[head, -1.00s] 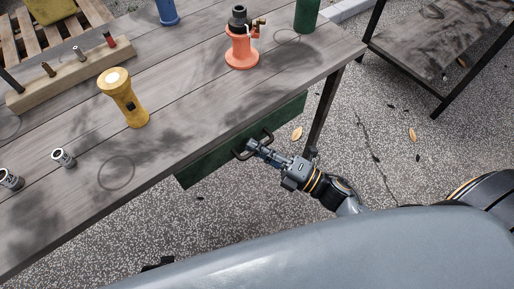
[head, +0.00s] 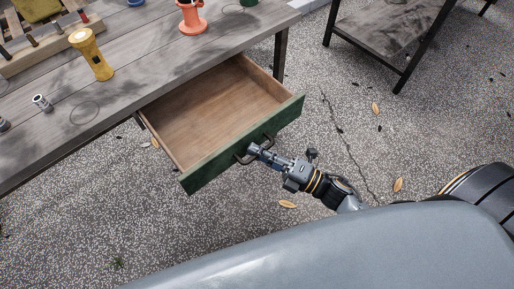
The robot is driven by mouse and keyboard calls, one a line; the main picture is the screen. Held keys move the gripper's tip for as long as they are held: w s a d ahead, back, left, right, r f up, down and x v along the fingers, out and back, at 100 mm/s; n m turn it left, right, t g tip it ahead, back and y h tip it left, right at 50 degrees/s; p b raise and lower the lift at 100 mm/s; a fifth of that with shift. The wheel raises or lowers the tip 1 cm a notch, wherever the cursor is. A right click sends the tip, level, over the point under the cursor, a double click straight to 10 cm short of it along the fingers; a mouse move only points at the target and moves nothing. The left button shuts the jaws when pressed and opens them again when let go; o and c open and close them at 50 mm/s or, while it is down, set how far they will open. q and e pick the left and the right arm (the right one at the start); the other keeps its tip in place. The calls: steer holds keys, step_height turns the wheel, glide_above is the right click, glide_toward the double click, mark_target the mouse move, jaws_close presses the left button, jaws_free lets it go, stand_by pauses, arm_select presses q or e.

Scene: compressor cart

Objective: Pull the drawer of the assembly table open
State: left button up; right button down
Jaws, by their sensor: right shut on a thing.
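The drawer (head: 216,110) of the assembly table (head: 140,58) stands well out from under the tabletop. It has a green front, wooden sides and a bare wooden floor, and looks empty. A dark handle (head: 242,160) sits on the front. My right gripper (head: 256,151) is shut on the handle, with its arm coming from the lower right. My left gripper is not in view.
On the tabletop are a yellow flashlight (head: 91,54), an orange-red jack-like piece (head: 191,18) and a small metal socket (head: 41,102). A second dark-framed table (head: 385,32) stands at the upper right. The speckled ground (head: 350,130) around the drawer is clear apart from leaves.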

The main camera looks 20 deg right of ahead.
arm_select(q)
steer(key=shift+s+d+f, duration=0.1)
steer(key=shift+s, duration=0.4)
arm_select(e)
steer(key=shift+s+d, duration=0.2)
steer(key=shift+s, duration=0.3)
steer(key=c, duration=1.4)
jaws_free()
steer(key=v, duration=1.2)
steer(key=shift+w, duration=0.1)
